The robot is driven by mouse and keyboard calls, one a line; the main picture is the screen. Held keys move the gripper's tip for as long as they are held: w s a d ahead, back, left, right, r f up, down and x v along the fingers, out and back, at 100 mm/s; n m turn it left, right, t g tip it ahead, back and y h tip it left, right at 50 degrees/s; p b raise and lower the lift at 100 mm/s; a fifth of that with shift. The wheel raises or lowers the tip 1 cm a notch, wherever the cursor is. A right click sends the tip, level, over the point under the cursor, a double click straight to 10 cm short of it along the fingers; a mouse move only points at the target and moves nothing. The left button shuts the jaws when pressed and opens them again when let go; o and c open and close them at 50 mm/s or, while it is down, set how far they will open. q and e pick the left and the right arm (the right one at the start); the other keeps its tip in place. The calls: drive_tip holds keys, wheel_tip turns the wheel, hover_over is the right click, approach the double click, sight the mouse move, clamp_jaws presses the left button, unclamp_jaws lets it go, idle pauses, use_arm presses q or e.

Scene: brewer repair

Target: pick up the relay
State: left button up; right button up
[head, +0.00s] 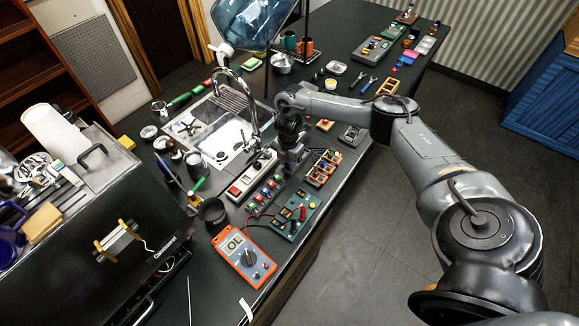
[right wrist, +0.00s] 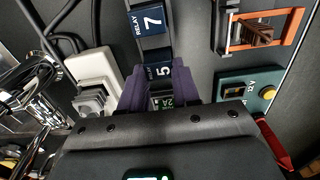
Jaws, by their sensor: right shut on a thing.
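In the right wrist view, my right gripper (right wrist: 160,98) is shut with its purple fingers on either side of a small dark relay (right wrist: 161,73). A blue label with a white 5 and a green marking show between the fingers; the rest of the relay is hidden. A blue block marked RELAY 7 (right wrist: 151,20) stands just beyond it in the same row. In the head view, my right gripper (head: 290,167) points down at the counter by the sink, and the held relay is too small to make out. My left gripper is not in view.
A green board (head: 296,214) and an orange multimeter (head: 243,256) lie nearer the front. The faucet (head: 250,98) rises behind.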

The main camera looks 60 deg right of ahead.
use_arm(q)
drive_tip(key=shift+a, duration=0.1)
use_arm(e)
drive_tip(key=shift+r, duration=0.1)
drive_tip(key=shift+r, duration=0.4)
wheel_tip(320, 180, up, 4)
drive_tip(key=shift+d+f, duration=0.1)
drive_tip(key=shift+f, duration=0.15)
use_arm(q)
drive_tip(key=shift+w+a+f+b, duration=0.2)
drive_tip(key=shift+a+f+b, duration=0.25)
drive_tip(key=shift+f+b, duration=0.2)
use_arm(e)
drive_tip(key=s+d+r, duration=0.4)
drive_tip(key=s+r, duration=0.3)
drive_tip(key=s, duration=0.2)
drive_tip(key=shift+d, duration=0.3)
